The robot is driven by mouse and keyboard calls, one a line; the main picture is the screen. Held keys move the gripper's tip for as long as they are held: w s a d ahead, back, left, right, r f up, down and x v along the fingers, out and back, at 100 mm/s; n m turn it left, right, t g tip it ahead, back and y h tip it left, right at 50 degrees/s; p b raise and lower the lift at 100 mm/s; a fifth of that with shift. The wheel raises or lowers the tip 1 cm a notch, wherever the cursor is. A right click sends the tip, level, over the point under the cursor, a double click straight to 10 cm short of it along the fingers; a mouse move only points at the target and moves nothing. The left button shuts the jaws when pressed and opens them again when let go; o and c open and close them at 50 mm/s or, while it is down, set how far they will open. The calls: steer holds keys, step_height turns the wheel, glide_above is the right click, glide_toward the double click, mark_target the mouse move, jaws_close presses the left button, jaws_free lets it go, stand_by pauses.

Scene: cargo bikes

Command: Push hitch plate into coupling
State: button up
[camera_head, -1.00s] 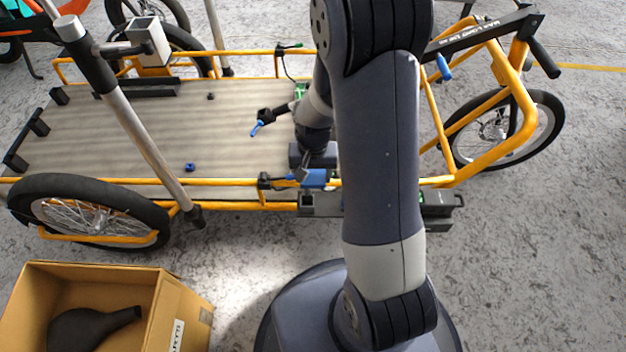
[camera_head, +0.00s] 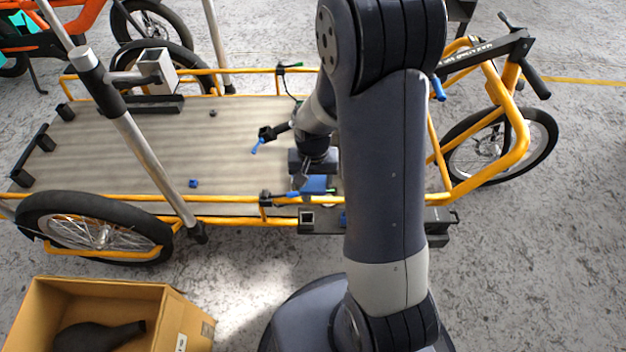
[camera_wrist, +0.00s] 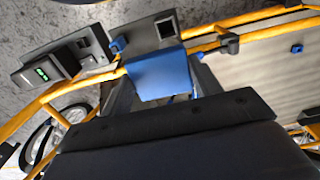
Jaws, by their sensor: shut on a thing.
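My gripper (camera_head: 310,182) is shut on a flat blue plate (camera_head: 317,184), which I take for the hitch plate. It is held near the bike's near yellow side rail. In the wrist view the blue plate (camera_wrist: 160,72) sits between the dark fingers, over the rail. Beyond it is a grey bracket with a dark square opening (camera_wrist: 165,28), seemingly the coupling. In the head view this grey bracket (camera_head: 320,220) hangs outside the rail, partly hidden by my arm. The plate appears apart from the opening; the exact gap cannot be told.
A black unit with green lights (camera_wrist: 43,72) sits on the bracket's other part. A blue-handled clamp (camera_head: 262,141) and a small blue block (camera_head: 193,183) are on the deck (camera_head: 120,145). A silver post (camera_head: 140,145) stands left. A cardboard box (camera_head: 180,310) is on the floor.

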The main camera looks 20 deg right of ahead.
mark_target(313, 183)
steer(key=shift+r+p, duration=1.25)
steer(key=shift+r, duration=0.4)
